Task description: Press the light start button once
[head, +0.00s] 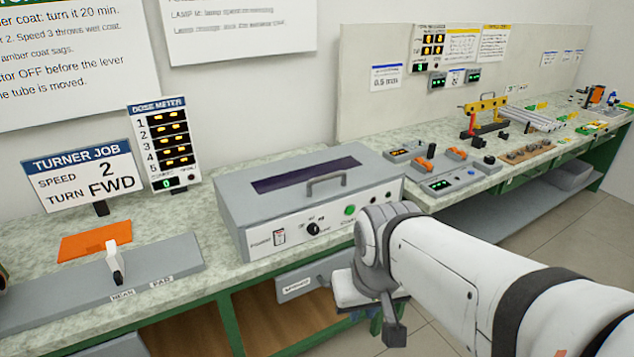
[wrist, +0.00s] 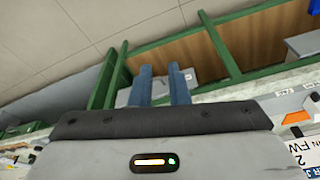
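A grey box (head: 300,190) with a dark slanted window and a lid handle stands on the bench in the middle of the head view. Its white front panel carries a power switch (head: 279,237), a black knob (head: 313,228) and a round green button (head: 350,211). Small marks right of the green button are partly hidden by my arm; I cannot read the label by the button. My gripper (wrist: 160,68) shows two blue fingers with a gap between them and nothing held. In the head view it hangs in front of the bench, below the panel, apart from the button.
A grey drawer (head: 312,283) sits under the bench top below the box. A dose meter (head: 165,145) and a turner job sign (head: 85,175) stand at left, near a grey lever base (head: 170,268). A control panel (head: 440,170) stands right of the box. Floor (head: 560,265) shows at right.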

